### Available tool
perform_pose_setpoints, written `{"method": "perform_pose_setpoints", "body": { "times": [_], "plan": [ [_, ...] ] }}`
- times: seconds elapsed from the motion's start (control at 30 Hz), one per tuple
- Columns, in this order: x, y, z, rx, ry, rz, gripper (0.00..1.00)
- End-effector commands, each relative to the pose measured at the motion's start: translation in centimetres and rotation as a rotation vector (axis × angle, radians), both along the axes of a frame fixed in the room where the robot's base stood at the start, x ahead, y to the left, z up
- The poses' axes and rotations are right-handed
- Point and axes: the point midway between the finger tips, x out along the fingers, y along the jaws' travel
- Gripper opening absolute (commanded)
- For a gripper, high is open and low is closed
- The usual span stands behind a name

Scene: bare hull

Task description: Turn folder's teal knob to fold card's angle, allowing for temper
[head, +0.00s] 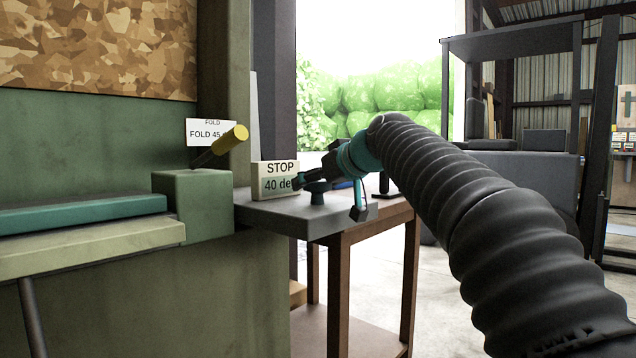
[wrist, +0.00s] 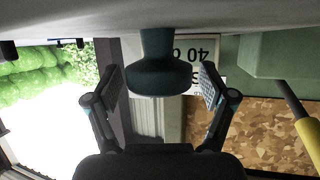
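The folder (head: 208,205) is a green machine at the left with a teal bar (head: 80,214) and a yellow-ended lever (head: 232,140). Its fold card (head: 208,130) reads "FOLD 45", with the rest hidden behind the lever. A stop display (head: 276,181) reads "STOP 40 de", its end covered by my gripper. The dark teal knob (head: 317,188) stands on the grey shelf beside the display. In the upside-down wrist view the knob (wrist: 158,76) lies between the spread fingers of my gripper (wrist: 160,70), with gaps on both sides. My gripper is open.
The grey shelf (head: 290,217) joins the folder's right side, above a brown wooden table (head: 370,228). Dark shelving and a grey bench (head: 520,180) stand behind at the right. Green sacks (head: 375,92) are piled outside the bright opening. Floor shows free right of the table.

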Motion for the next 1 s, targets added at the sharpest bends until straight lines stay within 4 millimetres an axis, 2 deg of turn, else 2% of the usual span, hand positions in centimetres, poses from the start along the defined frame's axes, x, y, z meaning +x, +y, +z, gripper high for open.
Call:
{"method": "perform_pose_setpoints", "body": {
  "times": [0.03, 0.17, 0.2, 0.57, 1.0],
  "plan": [
    [-0.01, -0.02, 0.00, 0.000, 0.000, 0.000, 0.64],
    [-0.01, -0.03, 0.00, 0.000, 0.000, 0.000, 0.31],
    [-0.01, -0.02, -0.01, 0.000, 0.000, 0.000, 0.26],
    [0.03, -0.08, -0.04, 0.000, 0.002, 0.058, 0.26],
    [0.08, -0.09, 0.17, 0.000, 0.003, 0.344, 0.26]
  ]
}}
